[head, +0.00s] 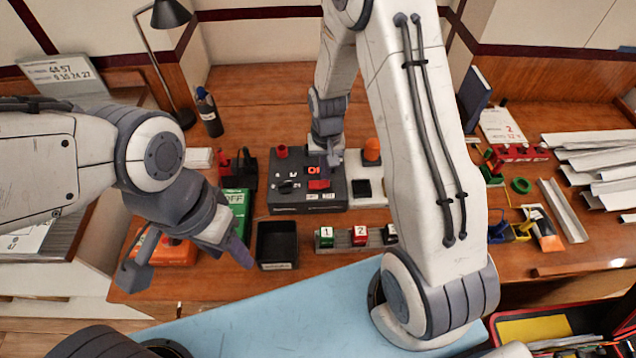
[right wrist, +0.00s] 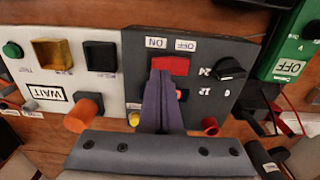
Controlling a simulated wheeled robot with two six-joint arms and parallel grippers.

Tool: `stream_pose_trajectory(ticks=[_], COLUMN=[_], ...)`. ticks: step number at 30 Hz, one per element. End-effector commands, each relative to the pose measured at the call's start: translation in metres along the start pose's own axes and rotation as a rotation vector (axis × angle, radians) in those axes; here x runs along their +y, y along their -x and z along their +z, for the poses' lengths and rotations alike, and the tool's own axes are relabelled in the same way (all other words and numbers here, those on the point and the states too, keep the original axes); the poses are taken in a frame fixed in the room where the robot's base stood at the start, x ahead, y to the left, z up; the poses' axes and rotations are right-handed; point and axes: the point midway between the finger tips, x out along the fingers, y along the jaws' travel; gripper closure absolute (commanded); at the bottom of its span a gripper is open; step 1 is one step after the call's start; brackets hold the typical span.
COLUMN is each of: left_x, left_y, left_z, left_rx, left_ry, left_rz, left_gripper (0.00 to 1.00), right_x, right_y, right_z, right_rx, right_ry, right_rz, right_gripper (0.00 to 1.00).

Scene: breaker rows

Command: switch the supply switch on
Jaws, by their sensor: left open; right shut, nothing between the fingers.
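The supply switch is a red rocker (right wrist: 172,65) on a dark grey panel (right wrist: 218,60), with ON and OFF labels beside it. In the right wrist view the ON label is on the left. In the head view the red rocker (head: 319,184) shows on the dark panel (head: 290,207). My right gripper (right wrist: 160,76) is shut and empty, its fingertips at the rocker's ON end and covering part of it. I cannot tell whether they touch, nor which way the rocker is tipped. My left gripper (head: 186,262) is open and empty, at the left, over the orange box.
A black knob (right wrist: 231,68) and a red post (right wrist: 210,125) are also on the dark panel. A white panel with an orange post (right wrist: 84,113) adjoins it. A green OFF box (head: 238,199), black tray (head: 277,263) and numbered blocks (head: 359,236) stand nearby.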

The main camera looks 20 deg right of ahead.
Motion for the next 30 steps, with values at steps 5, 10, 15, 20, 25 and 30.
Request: stream_pose_trajectory(ticks=[5, 10, 15, 20, 25, 30], left_x=[0.0, 0.0, 0.0, -0.001, -0.001, -0.001], left_y=[-0.001, -0.003, -0.005, -0.007, -0.008, -0.01], left_z=[0.0, 0.0, 0.0, 0.0, 0.0, 0.001], left_rx=[0.0, 0.0, 0.0, 0.0, 0.0, 0.0], left_ry=[0.0, 0.0, 0.0, 0.0, 0.0, 0.0], left_rz=[0.0, 0.0, 0.0, 0.0, 0.0, 0.0], left_gripper=[0.48, 0.48, 0.48, 0.48, 0.48, 0.48], right_x=[0.0, 0.0, 0.0, 0.0, 0.0, 0.0], right_y=[-0.002, -0.004, -0.007, -0.009, -0.012, -0.014], right_z=[0.0, 0.0, 0.0, 0.0, 0.0, 0.0], right_rx=[0.0, 0.0, 0.0, 0.0, 0.0, 0.0], right_ry=[0.0, 0.0, 0.0, 0.0, 0.0, 0.0], right_rz=[0.0, 0.0, 0.0, 0.0, 0.0, 0.0], right_gripper=[1.0, 1.0, 1.0, 1.0, 1.0, 1.0])
